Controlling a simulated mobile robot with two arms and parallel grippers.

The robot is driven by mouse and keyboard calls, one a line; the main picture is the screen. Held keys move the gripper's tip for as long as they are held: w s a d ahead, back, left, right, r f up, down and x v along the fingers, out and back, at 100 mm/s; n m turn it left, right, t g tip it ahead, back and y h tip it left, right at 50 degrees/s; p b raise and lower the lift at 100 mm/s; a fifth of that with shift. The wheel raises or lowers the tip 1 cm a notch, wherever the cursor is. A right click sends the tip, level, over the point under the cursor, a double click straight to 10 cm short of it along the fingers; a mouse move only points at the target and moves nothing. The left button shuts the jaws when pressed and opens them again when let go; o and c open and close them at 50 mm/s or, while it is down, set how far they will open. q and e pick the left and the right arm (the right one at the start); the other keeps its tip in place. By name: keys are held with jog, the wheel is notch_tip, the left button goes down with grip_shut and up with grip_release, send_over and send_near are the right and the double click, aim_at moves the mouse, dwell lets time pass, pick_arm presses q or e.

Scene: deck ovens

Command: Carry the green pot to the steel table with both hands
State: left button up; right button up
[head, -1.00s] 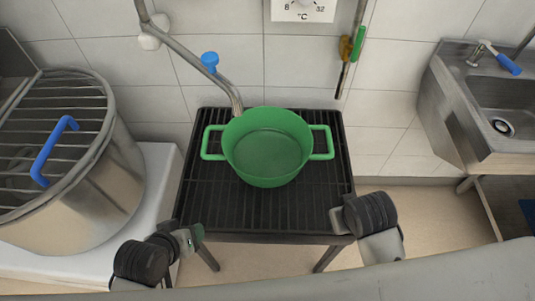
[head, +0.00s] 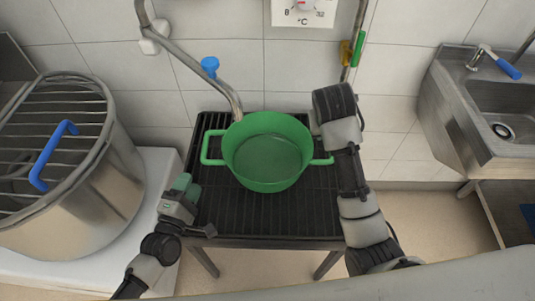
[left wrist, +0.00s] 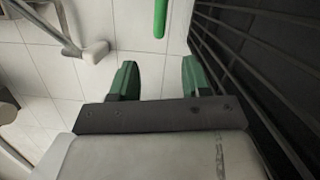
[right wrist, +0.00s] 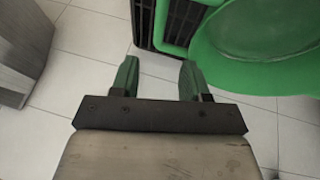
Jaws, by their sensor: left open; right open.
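The green pot (head: 266,158) stands upright on a black slatted stand (head: 262,215), with a loop handle on each side. My left gripper (head: 184,187) is open and empty, in front of and left of the left handle (head: 205,150). In the left wrist view its jaws (left wrist: 160,80) are apart, and a green bar beyond them looks like that handle edge-on. My right arm reaches past the right handle (head: 323,161); its fingers are hidden in the head view. In the right wrist view its jaws (right wrist: 158,78) are open and empty, just short of the handle, with the pot to the right.
A large steel pot with a grated top and blue handle (head: 62,150) stands close on the left. A pipe (head: 190,60) with a blue knob comes down behind the green pot. A steel sink (head: 485,100) is at right, with open floor between.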

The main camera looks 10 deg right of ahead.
aim_at(204, 150)
pick_arm(q)
jog(key=x, duration=1)
jog(key=shift+w+d, duration=0.25)
jog(key=shift+w, duration=0.1)
pick_arm(e)
jog(key=x, duration=1)
jog(key=shift+w+d+f, duration=0.15)
jog(key=shift+f, duration=0.2)
pick_arm(q)
jog(key=shift+c, duration=0.4)
pick_arm(e)
jog(key=shift+c, duration=0.4)
pick_arm(q)
grip_shut()
pick_arm(e)
grip_shut()
pick_arm(q)
jog(key=shift+r, duration=0.1)
pick_arm(e)
jog(key=shift+r, duration=0.1)
